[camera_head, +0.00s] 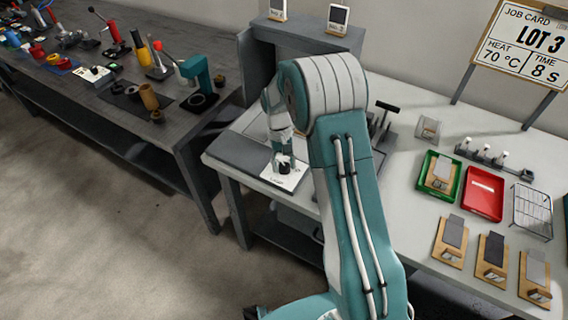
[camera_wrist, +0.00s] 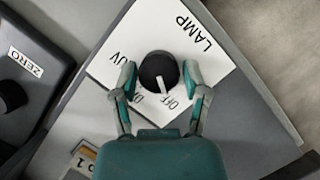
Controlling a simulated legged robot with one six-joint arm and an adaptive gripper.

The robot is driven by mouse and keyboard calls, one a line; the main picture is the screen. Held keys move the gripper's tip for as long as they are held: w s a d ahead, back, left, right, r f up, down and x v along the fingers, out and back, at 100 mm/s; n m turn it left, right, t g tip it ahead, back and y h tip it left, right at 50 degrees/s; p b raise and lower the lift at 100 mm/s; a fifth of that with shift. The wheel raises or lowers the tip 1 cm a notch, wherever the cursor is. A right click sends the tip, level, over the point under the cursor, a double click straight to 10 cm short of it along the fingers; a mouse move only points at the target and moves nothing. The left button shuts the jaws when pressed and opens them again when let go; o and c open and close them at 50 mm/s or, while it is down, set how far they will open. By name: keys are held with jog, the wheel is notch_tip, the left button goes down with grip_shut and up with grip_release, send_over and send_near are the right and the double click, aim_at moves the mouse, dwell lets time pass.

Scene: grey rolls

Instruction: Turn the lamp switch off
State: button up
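The lamp switch is a round black knob (camera_wrist: 158,72) with a white pointer line, on a white plate (camera_wrist: 165,25) marked LAMP, UV and OFF; another label is partly hidden by a finger. The pointer aims near the OFF label, slightly to its left in the wrist view. My gripper (camera_wrist: 161,75) is open, with one finger on each side of the knob and narrow gaps visible. I cannot tell whether either finger touches it. In the head view, my gripper (camera_head: 284,152) is just above the knob (camera_head: 284,168) at the white bench's left end.
A dark box marked ZERO (camera_wrist: 28,80) with its own knob lies left in the wrist view. The head view shows a green tray (camera_head: 425,190), a red tray (camera_head: 483,193) and a wire rack (camera_head: 532,210) at right. A tool-covered grey bench (camera_head: 130,140) is at left.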

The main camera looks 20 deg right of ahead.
jog(key=shift+o, duration=0.3)
jog(key=shift+r, duration=0.1)
jog(key=v, duration=1.2)
jog(key=shift+w+a, duration=0.1)
